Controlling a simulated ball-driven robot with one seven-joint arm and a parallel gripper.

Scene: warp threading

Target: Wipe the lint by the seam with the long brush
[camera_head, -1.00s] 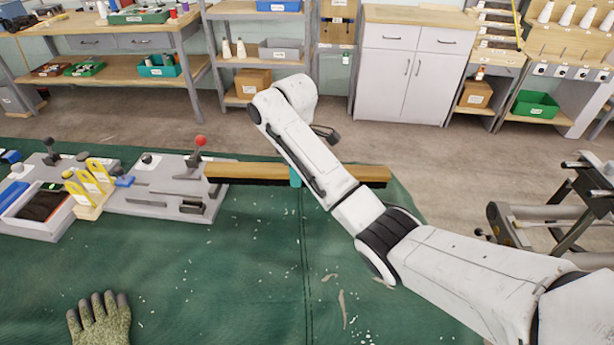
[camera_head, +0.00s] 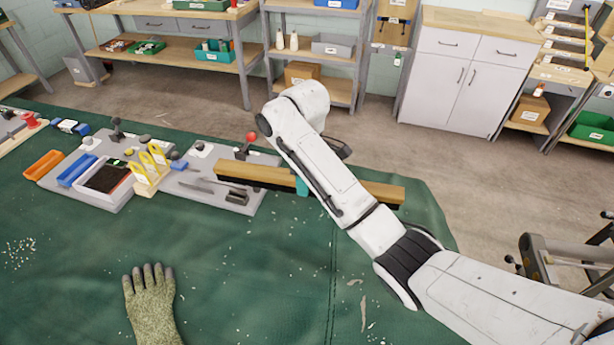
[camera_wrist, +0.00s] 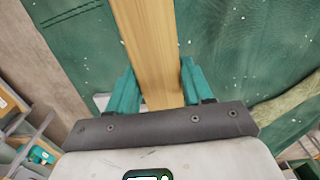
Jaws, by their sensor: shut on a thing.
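The long brush (camera_head: 256,175), a wooden bar with dark bristles below, lies crosswise at the far part of the green cloth, partly hidden by my arm. My gripper (camera_wrist: 157,82) is shut on the brush, with its teal fingers on both sides of the wood; one teal finger also shows in the head view (camera_head: 302,186). I cannot tell whether the bristles touch the cloth. The seam (camera_head: 333,265) runs down the cloth on the near side of the brush. Pale lint specks and larger scraps (camera_head: 364,313) lie around and right of it.
A grey tool board (camera_head: 216,197) with a red-knobbed lever stands by the brush's left end. A speckled glove (camera_head: 152,305) lies near the front. Another lint patch (camera_head: 20,252) is at far left. Shelves and a white cabinet (camera_head: 462,75) stand beyond the floor.

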